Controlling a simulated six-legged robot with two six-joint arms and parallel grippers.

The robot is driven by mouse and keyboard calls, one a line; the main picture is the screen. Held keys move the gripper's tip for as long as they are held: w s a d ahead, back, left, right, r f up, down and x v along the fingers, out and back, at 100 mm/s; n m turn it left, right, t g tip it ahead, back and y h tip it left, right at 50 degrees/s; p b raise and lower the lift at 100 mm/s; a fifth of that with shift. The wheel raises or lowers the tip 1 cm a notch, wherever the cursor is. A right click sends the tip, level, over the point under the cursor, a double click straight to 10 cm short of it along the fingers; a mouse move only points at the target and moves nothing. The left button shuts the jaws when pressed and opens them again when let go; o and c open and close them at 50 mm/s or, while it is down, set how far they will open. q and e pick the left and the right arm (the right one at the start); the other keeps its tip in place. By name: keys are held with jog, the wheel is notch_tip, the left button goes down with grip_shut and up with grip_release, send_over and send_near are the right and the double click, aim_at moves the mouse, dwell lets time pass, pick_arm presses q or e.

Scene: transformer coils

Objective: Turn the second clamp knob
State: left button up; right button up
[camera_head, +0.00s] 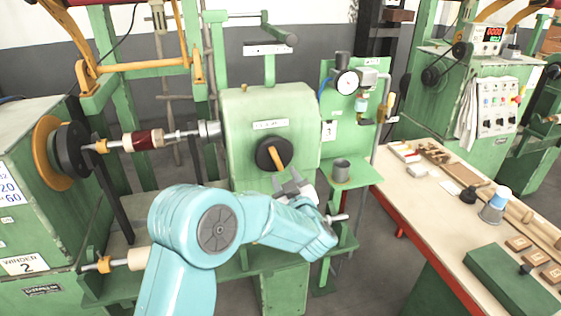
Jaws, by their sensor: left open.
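A round black knob with a yellow-orange handle (274,155) sits on the front of the green machine housing (270,115). I cannot tell for sure which part is the second clamp knob. My left gripper (289,181) is grey and open, just below and slightly right of the black knob, near the lower end of its handle. I cannot tell whether it touches the handle. My left arm hides part of the lower housing. My right gripper is not in view.
A coil on a spindle (143,140) runs left of the housing. A gauge (347,82) and a grey cup (341,170) are on the green stand at right. A workbench (425,210) with small parts and a green box (510,280) stands further right.

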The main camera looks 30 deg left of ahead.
aim_at(278, 163)
pick_arm(q)
jog(key=p+x, duration=0.1)
jog(key=x, duration=0.5)
jog(key=shift+w+a, duration=0.2)
jog(key=shift+a, duration=0.05)
jog(key=shift+d, duration=0.1)
grip_shut()
